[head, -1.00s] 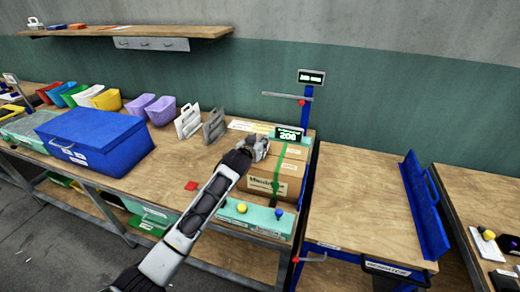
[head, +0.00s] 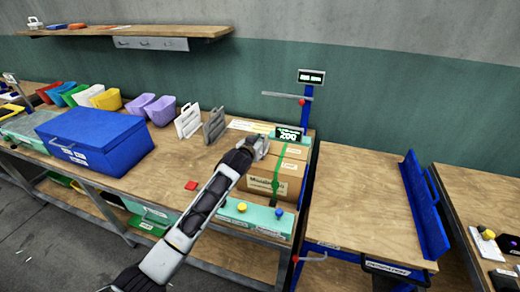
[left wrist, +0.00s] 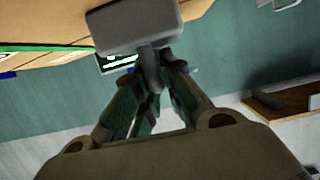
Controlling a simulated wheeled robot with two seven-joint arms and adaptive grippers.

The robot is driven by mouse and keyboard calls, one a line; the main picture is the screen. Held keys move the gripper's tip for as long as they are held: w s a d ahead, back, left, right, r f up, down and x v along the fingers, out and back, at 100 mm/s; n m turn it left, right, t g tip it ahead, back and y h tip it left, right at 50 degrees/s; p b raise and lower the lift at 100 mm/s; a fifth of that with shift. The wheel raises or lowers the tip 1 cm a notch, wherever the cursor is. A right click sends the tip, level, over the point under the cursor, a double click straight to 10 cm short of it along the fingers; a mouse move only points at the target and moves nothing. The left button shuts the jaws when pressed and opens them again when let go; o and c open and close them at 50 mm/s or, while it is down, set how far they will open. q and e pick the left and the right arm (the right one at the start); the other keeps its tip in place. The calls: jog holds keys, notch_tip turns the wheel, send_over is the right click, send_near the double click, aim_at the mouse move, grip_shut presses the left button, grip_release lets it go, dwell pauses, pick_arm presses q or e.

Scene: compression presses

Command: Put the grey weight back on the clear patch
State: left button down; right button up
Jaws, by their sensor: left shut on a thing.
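The grey weight (left wrist: 140,25) shows at the top of the left wrist view, a rounded block with a short handle. My left gripper (left wrist: 150,75) is shut on that handle. In the head view my left gripper (head: 262,150) is at the back left part of the strapped cardboard box (head: 290,165), and the weight is mostly hidden there. I cannot tell whether the weight touches the box top. Bare bench top (head: 165,172) lies left of my arm; no marked clear patch can be told for sure. My right gripper is not in view.
The box stands behind a teal panel (head: 240,213) with a yellow and a blue button. A black display (head: 288,134) and a blue post (head: 307,115) stand close behind.

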pick_arm(q)
jog(key=shift+w+r, duration=0.1)
jog(key=shift+r, duration=0.2)
jog(key=shift+r, duration=0.1)
jog(key=shift+r, duration=0.8)
notch_tip(320, 180, up, 8)
jog(key=shift+b, duration=0.3)
dwell(0.8)
